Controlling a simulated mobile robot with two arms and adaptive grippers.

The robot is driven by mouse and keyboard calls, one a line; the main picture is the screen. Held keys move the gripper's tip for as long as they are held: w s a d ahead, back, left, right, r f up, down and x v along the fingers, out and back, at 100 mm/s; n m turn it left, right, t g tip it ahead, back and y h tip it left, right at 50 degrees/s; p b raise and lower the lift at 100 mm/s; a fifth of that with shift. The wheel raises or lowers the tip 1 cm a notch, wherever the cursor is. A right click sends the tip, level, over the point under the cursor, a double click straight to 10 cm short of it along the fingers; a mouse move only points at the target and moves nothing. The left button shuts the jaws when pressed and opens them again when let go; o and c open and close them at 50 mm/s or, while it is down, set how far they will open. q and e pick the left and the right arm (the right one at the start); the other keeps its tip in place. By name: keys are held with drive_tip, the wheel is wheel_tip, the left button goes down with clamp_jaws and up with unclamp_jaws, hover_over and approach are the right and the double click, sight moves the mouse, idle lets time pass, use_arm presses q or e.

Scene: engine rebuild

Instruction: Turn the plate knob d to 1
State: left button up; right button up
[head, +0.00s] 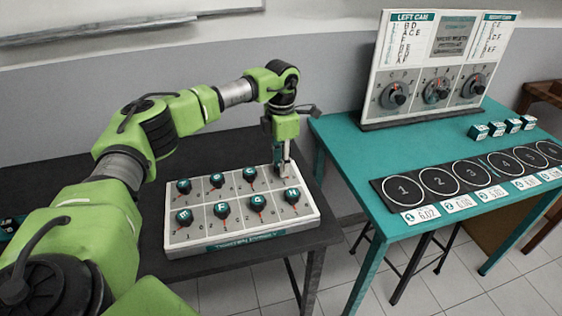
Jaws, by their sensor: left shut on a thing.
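The knob plate (240,241) is a light panel on the dark table, with two rows of dark teal-capped knobs. The front row reads E (184,217), F, G and H (292,196), and three knobs of the back row show, the third at its middle right (249,173). My left gripper (283,170) points straight down at the back row's right end, where knob d sits. It is shut on knob d, which is mostly hidden by the fingers, so its pointer's setting cannot be read. My right gripper is not in view.
A teal table (345,150) stands to the right, with a black strip of numbered circles (440,181), number tags and several small teal blocks (478,131). An upright board with three dials (437,92) stands at its back. Knob H is close in front of my left gripper.

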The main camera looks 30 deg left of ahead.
use_arm(q)
drive_tip(key=m, duration=0.3)
drive_tip(key=shift+m, duration=2.2)
drive_tip(key=o, duration=1.1)
wheel_tip(320, 180, up, 12)
